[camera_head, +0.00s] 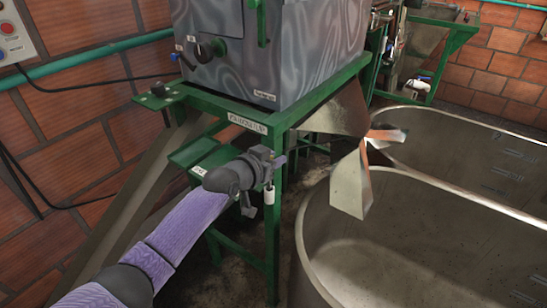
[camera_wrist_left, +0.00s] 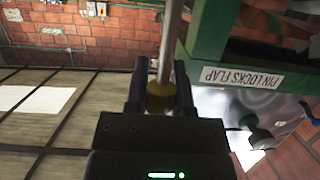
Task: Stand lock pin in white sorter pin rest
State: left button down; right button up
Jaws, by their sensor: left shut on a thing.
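My left gripper (camera_head: 270,163) is beside the front leg of the green frame, below its corner. In the left wrist view, its two dark fingers (camera_wrist_left: 160,92) are shut on the lock pin (camera_wrist_left: 160,97), which shows a brass-coloured knob and a grey rod reaching away from the fingers. In the head view the pin is mostly hidden by the gripper. A small white cylinder (camera_head: 269,196) shows just below the gripper; I cannot tell whether it is the white sorter pin rest. My right gripper is in neither view.
The green frame (camera_head: 318,98) carries a grey metal machine (camera_head: 270,50) and a label reading "PIN LOCKS FLAP" (camera_wrist_left: 242,76). A small green shelf (camera_head: 196,152) is behind my left wrist. A metal chute (camera_head: 350,182) and large tanks (camera_head: 425,235) stand on the right.

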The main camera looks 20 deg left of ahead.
pick_arm(q)
jog(key=shift+f+b, duration=1.6)
jog(key=shift+f, duration=0.45)
jog(key=shift+c, duration=2)
grip_release()
jog(key=p+v, duration=0.4)
jog(key=v, duration=0.6)
